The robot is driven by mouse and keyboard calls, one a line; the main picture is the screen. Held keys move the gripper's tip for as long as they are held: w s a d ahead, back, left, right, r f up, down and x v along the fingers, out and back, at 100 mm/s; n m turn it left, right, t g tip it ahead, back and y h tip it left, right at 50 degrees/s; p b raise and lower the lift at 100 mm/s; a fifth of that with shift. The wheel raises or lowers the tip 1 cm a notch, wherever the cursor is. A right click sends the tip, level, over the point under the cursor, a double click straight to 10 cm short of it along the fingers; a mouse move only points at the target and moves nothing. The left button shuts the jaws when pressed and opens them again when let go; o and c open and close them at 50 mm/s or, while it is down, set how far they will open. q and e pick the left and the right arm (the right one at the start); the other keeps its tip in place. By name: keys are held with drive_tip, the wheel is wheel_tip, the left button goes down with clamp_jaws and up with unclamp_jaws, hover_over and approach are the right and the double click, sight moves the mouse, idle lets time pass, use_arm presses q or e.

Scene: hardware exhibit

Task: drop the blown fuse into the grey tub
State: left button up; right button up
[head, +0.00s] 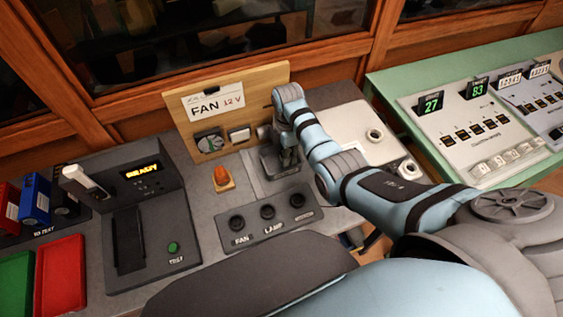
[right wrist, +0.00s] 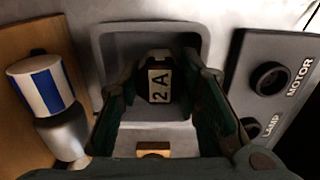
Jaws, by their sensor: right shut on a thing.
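My right gripper (head: 284,157) reaches down over the grey tub (head: 288,174) at the middle of the console. In the right wrist view its two fingers (right wrist: 158,92) are shut on a dark fuse (right wrist: 158,84) with a white label reading "2 A". The grey tub (right wrist: 104,48) shows behind the fuse, its square rounded rim framing it. I cannot tell how high the fuse is above the tub floor. In the head view the fuse is hidden by the gripper. My left gripper is not in view.
A wooden board (head: 270,76) with a FAN 12 V card stands behind. A knob panel (head: 268,219) is in front, and an amber lamp (head: 222,178) is to the left. The tester (head: 140,230) shows "READY". Red (head: 61,277) and green (head: 15,282) trays lie far left.

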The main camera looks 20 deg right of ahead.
drive_tip(key=o, duration=1.2)
drive_tip(key=shift+s+r, duration=0.1)
wheel_tip(320, 180, up, 8)
drive_tip(key=shift+f, duration=0.2)
